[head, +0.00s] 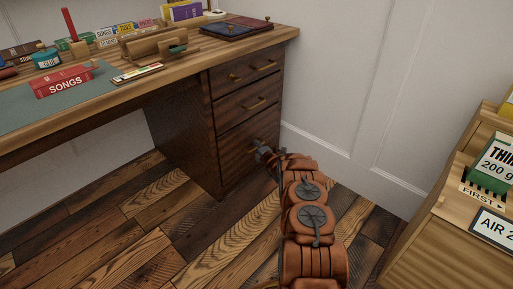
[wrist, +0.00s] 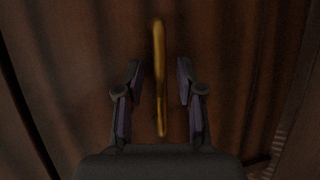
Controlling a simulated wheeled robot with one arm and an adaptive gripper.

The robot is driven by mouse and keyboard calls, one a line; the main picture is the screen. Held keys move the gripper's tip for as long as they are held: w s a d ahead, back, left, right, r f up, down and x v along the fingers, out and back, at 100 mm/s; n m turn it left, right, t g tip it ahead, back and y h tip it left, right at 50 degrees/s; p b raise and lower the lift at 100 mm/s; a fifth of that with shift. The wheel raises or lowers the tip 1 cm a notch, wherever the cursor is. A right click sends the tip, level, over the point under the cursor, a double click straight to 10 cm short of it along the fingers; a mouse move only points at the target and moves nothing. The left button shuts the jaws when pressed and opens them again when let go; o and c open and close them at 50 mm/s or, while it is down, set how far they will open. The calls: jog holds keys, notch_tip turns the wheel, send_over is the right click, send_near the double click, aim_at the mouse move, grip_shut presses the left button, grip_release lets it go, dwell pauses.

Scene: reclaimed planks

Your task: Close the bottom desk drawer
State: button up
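The wooden desk (head: 185,125) has a stack of three dark drawers on its right side. The bottom drawer (head: 236,140) looks about flush with the drawers above; any small gap is hard to tell. My gripper (head: 262,153) is low at the right side of the bottom drawer front, partly covering it. In the wrist view my gripper (wrist: 159,70) is open, with a finger on each side of a brass handle (wrist: 159,45) on a dark wooden front. The fingers look apart from the handle, and nothing is held.
A white panelled wall (head: 340,80) stands close behind and right of the desk. A wooden cabinet (head: 440,245) with boxes on top stands at right. Plank floor (head: 140,225) is clear at left. Books and stationery crowd the desktop.

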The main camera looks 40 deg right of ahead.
jog(key=v, duration=1.2)
dwell(0.5)
dwell(0.4)
